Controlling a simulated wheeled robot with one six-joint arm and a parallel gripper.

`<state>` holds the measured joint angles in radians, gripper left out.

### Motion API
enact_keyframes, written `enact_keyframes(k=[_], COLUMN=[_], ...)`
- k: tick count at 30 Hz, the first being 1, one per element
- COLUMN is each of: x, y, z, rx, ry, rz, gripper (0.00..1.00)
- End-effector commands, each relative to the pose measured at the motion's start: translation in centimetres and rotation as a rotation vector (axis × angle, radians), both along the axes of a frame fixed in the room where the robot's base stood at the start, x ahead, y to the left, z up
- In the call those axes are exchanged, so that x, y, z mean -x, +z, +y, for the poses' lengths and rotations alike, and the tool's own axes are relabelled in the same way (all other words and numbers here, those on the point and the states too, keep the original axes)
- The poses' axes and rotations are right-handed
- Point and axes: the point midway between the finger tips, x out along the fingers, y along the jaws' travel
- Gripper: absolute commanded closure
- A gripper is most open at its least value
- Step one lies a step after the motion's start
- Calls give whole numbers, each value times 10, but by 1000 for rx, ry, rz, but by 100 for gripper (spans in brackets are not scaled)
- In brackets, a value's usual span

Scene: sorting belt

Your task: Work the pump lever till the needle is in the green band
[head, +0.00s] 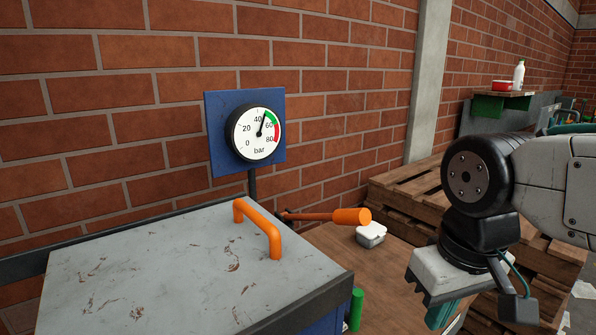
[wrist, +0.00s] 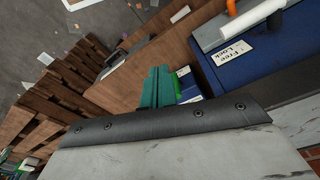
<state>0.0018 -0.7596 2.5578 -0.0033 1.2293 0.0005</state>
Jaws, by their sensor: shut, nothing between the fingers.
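The pressure gauge (head: 257,146) hangs on a blue panel (head: 218,150) on the brick wall. Its needle (head: 262,124) points up and slightly right, between 40 and 60, close to the lower end of the green band (head: 271,118). The pump lever (head: 350,217) has a thick orange grip on a thin rod and lies nearly level below the gauge, behind the metal chest. My gripper (head: 441,314) is right of the lever and nearer, apart from it, pointing down. Its teal fingers also show in the wrist view (wrist: 158,88), shut and empty.
A grey-topped chest (head: 150,262) with an orange handle (head: 262,230) fills the front left. A small white-lidded box (head: 371,235) stands on the wooden top below the lever's grip. A green cylinder (head: 355,310) stands beside the chest. Wooden pallets (head: 400,190) are stacked behind my gripper.

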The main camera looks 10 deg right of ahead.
Motion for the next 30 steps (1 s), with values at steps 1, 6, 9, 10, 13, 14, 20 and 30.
enact_keyframes(k=[1,6,9,10,13,14,20,30], x=[-3,-27,-54,-63,-95,-105,-171,-235], y=[3,26,48,55,76,82,111,127], z=[0,1,3,4,7,8,18,29], rx=[0,2,4,5,6,7,11,16], ry=[2,22,43,51,74,81,128,173], rz=[2,27,53,62,91,101,156,211], gripper=[100,100,100,100,100,100,100,100])
